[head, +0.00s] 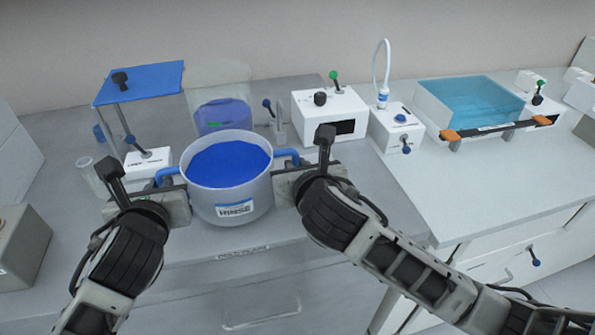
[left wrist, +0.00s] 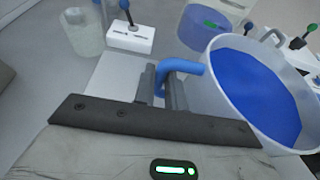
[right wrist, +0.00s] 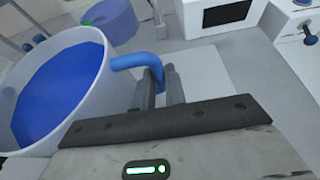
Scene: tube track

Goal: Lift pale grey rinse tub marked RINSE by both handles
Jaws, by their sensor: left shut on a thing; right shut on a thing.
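The pale grey rinse tub (head: 262,196) marked RINSE stands upright at the front of the bench, with blue liquid inside and a blue handle on each side. My left gripper (head: 168,190) is shut on the left handle (left wrist: 184,67), which shows between its fingers in the left wrist view. My right gripper (head: 289,172) is shut on the right handle (right wrist: 130,61), between its fingers in the right wrist view. The tub appears level. Its underside is hidden, so I cannot tell whether it touches the bench.
Behind the tub stands a clear vessel (head: 222,116) with blue liquid. A blue-topped stand (head: 140,84) and a white lever box (head: 148,162) are at left. White boxes (head: 330,115) and a teal-lidded bath (head: 470,100) are at right. The right bench top (head: 470,170) has free room.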

